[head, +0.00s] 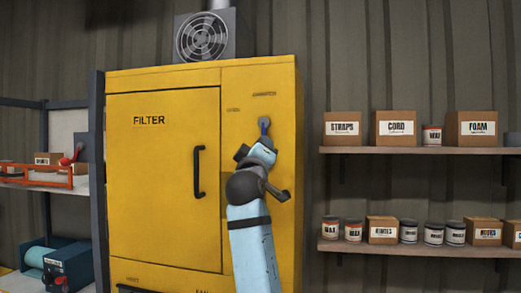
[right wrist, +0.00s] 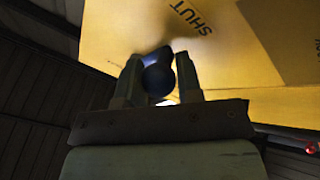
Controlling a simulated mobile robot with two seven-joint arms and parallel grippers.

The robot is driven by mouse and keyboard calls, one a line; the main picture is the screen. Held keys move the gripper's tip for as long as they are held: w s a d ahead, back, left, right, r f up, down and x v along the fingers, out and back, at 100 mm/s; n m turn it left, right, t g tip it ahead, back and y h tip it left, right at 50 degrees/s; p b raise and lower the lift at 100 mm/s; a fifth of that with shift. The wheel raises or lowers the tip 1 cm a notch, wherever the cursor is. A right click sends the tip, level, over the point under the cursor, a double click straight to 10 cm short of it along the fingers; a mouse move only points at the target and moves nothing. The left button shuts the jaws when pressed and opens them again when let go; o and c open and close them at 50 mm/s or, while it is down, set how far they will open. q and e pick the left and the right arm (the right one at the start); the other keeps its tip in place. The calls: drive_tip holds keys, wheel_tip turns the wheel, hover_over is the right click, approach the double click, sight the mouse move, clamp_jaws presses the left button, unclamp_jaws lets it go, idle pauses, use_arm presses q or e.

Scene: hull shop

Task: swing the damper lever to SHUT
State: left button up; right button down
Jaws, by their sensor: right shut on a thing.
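The damper lever (head: 264,126) is on the right part of the yellow filter cabinet's front. Its grey round pivot shows, with a short blue arm hanging down from it. My right gripper (right wrist: 158,79) is shut on the lever's dark round knob (right wrist: 157,81), which sits between the two fingers in the right wrist view. The SHUT label (right wrist: 187,17) is on the yellow panel beyond the fingers, above and right of the knob. In the head view my right wrist hides the lower end of the lever. My left gripper is not in view.
The yellow cabinet (head: 150,190) has a door with a black handle (head: 199,172) left of my right arm. A fan (head: 205,36) sits on top. Shelves with boxes and cans (head: 400,150) stand to the right, and a rack (head: 45,185) to the left.

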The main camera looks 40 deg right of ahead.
drive_tip(key=c, duration=1.1)
unclamp_jaws()
drive_tip(key=shift+s, duration=0.1)
drive_tip(key=shift+s+a+f, duration=0.1)
drive_tip(key=b+v, duration=0.4)
drive_tip(key=v, duration=0.9)
drive_tip(key=shift+s+b, duration=0.2)
drive_tip(key=shift+b, duration=0.1)
drive_tip(key=shift+a, duration=0.1)
